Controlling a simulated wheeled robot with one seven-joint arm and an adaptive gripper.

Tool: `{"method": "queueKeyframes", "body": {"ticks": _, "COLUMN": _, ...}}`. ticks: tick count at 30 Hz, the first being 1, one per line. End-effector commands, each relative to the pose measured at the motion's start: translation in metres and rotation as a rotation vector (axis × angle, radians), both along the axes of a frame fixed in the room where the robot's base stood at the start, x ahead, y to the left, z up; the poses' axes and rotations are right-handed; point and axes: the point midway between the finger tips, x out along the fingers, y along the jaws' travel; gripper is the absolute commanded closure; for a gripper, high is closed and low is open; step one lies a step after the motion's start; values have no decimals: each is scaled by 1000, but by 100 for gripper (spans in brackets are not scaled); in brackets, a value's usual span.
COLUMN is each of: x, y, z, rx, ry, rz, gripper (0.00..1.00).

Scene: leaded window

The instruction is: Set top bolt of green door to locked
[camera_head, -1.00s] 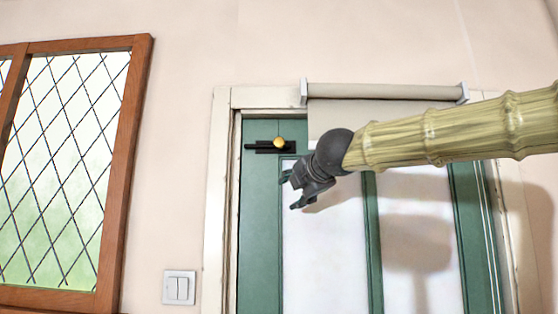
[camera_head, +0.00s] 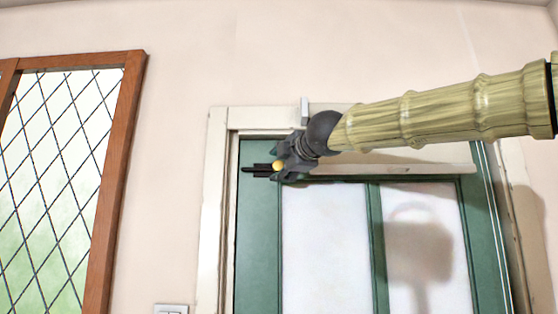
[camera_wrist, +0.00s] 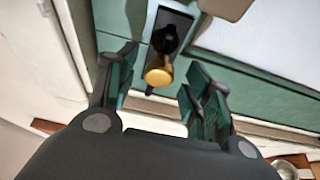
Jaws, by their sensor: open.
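The green door (camera_head: 260,245) has a black top bolt (camera_head: 254,169) near its upper left corner. The bolt's rod lies level, its left end close to the door's edge; I cannot tell whether it enters the frame. Its round brass knob (camera_head: 278,166) sticks out at the right part. My gripper (camera_head: 287,163) is at the knob and hides the bolt's right end. In the wrist view the knob (camera_wrist: 158,74) and the dark bolt plate (camera_wrist: 171,25) show between the two spread fingers of my gripper (camera_wrist: 163,70). The fingers are open, with gaps on both sides of the knob.
A cream door frame (camera_head: 217,200) surrounds the door. A grey blind bracket (camera_head: 304,112) stands above, close to my wrist, and my arm covers most of the blind. A wooden leaded window (camera_head: 60,170) is at the left. A light switch (camera_head: 170,310) is low on the wall.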

Motion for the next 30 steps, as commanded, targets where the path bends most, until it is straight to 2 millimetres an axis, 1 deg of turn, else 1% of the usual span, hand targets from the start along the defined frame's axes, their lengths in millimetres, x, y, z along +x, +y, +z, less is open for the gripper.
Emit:
{"method": "queueKeyframes", "body": {"ticks": 1, "x": 5, "y": 3, "z": 3, "rx": -1, "ry": 0, "rz": -1, "gripper": 49}}
{"method": "queueKeyframes", "body": {"ticks": 6, "x": 17, "y": 6, "z": 1, "rx": -1, "ry": -2, "rz": -2, "gripper": 49}}
{"method": "queueKeyframes", "body": {"ticks": 10, "x": 21, "y": 8, "z": 0, "rx": -2, "ry": -1, "rz": -2, "gripper": 49}}
{"method": "queueKeyframes", "body": {"ticks": 17, "x": 21, "y": 8, "z": 0, "rx": -1, "ry": -1, "rz": -1, "gripper": 49}}
{"method": "queueKeyframes", "body": {"ticks": 20, "x": 20, "y": 8, "z": 0, "rx": -1, "ry": -1, "rz": -1, "gripper": 66}}
{"method": "queueKeyframes", "body": {"ticks": 21, "x": 20, "y": 8, "z": 0, "rx": -1, "ry": -1, "rz": -1, "gripper": 73}}
{"method": "queueKeyframes", "body": {"ticks": 25, "x": 20, "y": 8, "z": 0, "rx": -1, "ry": -1, "rz": -1, "gripper": 97}}
{"method": "queueKeyframes", "body": {"ticks": 26, "x": 20, "y": 8, "z": 0, "rx": -1, "ry": -1, "rz": -1, "gripper": 100}}
{"method": "queueKeyframes", "body": {"ticks": 30, "x": 20, "y": 9, "z": 0, "rx": -1, "ry": -2, "rz": 0, "gripper": 100}}
